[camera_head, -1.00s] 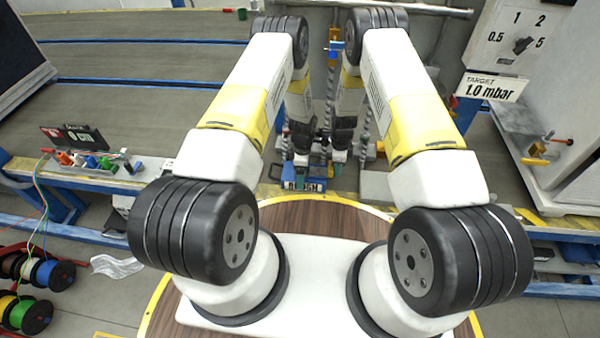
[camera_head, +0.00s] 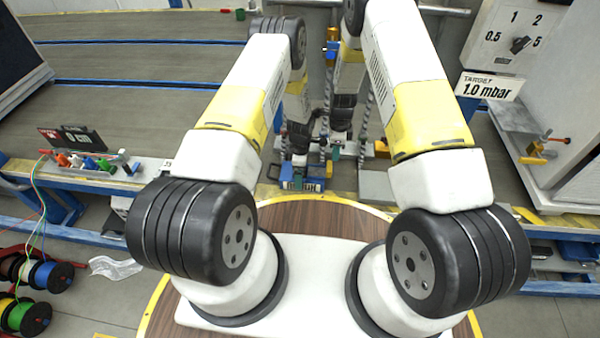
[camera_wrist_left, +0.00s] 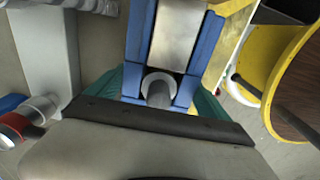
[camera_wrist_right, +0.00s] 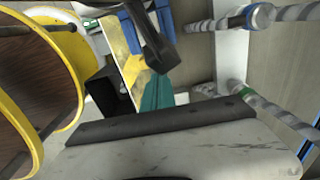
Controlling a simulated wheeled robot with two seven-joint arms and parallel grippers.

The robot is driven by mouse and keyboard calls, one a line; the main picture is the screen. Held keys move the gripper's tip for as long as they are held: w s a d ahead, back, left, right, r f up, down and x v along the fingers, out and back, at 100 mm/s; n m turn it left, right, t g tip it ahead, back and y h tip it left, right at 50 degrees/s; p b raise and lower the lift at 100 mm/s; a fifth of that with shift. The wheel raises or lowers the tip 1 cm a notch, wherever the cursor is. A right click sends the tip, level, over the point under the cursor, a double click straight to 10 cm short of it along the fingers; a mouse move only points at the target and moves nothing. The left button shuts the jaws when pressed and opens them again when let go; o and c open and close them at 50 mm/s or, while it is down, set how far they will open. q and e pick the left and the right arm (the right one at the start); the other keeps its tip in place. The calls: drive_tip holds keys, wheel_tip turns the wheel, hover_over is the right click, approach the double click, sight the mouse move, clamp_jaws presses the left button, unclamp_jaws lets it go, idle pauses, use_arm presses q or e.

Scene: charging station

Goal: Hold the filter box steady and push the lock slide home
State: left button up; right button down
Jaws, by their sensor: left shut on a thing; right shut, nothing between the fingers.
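The filter box (camera_head: 301,178) is a small blue box beyond the round wooden top in the head view. In the left wrist view the filter box (camera_wrist_left: 138,40) shows blue side rails around a bright metal plate and a round grey knob (camera_wrist_left: 158,89). I cannot tell which of these is the lock slide. My left gripper (camera_head: 299,160) is shut on the box, its green fingers at both sides. My right gripper (camera_head: 335,153) is shut and empty, just right of the box. In the right wrist view its green fingertips (camera_wrist_right: 157,93) point toward the blue box; contact is unclear.
Braided hoses (camera_wrist_right: 285,115) and pale posts stand close to the right gripper. A rail holds coloured connectors (camera_head: 95,163) at the left. Cable spools (camera_head: 35,290) lie on the floor. A dial panel (camera_head: 518,38) stands at the right.

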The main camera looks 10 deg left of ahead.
drive_tip(key=shift+s+a, duration=0.25)
drive_tip(key=shift+a, duration=0.2)
drive_tip(key=shift+s+a, duration=0.2)
drive_tip(key=shift+a, duration=0.25)
drive_tip(key=shift+d, duration=0.15)
drive_tip(key=shift+w+d+f, duration=0.1)
drive_tip(key=shift+d+f, duration=0.45)
drive_tip(key=shift+f, duration=0.8)
drive_tip(key=shift+w+d+f, duration=0.1)
drive_tip(key=shift+d+f, duration=0.45)
drive_tip(key=shift+f, duration=0.8)
drive_tip(key=shift+w+d+f, duration=0.1)
drive_tip(key=shift+d+f, duration=0.45)
drive_tip(key=shift+f, duration=0.8)
drive_tip(key=shift+a, duration=0.5)
